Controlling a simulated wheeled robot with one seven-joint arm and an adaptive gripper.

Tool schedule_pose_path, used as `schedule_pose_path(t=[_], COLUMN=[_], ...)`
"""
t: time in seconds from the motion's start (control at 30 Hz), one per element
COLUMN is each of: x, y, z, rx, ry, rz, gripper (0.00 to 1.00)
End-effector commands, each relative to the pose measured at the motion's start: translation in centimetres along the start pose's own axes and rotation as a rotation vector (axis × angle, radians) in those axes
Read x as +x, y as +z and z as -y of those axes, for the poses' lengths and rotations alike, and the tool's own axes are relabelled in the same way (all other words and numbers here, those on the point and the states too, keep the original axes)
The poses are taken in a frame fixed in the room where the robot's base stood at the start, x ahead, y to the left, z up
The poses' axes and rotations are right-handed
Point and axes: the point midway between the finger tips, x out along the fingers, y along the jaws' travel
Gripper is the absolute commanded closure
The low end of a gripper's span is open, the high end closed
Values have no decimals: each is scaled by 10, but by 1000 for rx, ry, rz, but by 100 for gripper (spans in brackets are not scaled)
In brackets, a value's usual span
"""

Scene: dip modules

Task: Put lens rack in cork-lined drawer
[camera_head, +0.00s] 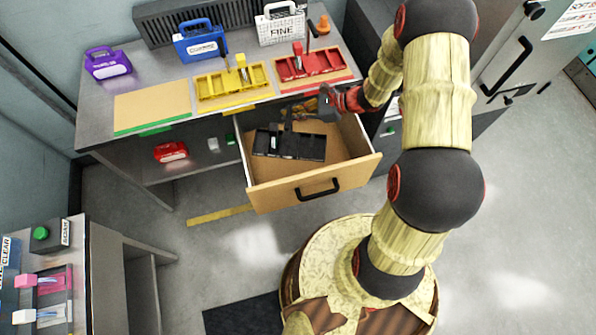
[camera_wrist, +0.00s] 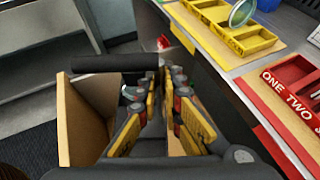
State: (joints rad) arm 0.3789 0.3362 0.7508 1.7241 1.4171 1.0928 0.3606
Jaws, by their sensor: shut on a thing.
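The black lens rack (camera_head: 290,145) is inside the outline of the open drawer in the head view, level, with an upright post and a handle on top. The cork-lined drawer (camera_head: 345,143) is pulled out below the bench, its tan floor bare at the right. My gripper (camera_head: 310,106) reaches in from the right at the back of the drawer, shut on the lens rack by its handle. In the wrist view my gripper's fingers (camera_wrist: 163,95) are close together, and a black bar (camera_wrist: 110,63) crosses ahead of them. Whether the rack touches the drawer floor I cannot tell.
The bench above holds a yellow rack (camera_head: 232,83), a red rack (camera_head: 312,65), an empty tan mat with a green edge (camera_head: 152,104), and purple, blue and white cases at the back. A red case (camera_head: 171,152) lies on the shelf below. Open floor lies left of the drawer.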

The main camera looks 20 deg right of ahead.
Motion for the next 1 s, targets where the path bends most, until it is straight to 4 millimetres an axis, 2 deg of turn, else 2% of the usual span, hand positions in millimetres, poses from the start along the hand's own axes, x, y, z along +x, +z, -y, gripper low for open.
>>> schedule_pose_path(t=[0.03, 0.4, 0.6, 0.87, 1.0], x=[10, 44, 55, 63, 73], y=[-18, -81, -101, -114, -134], z=[0, -1, -1, -1, -1], rx=[0, 0, 0, 2, 1], ry=[0, -1, -1, 0, 0], rz=[1, 1, 1, 1, 1], gripper=[100, 100, 100, 100, 100])
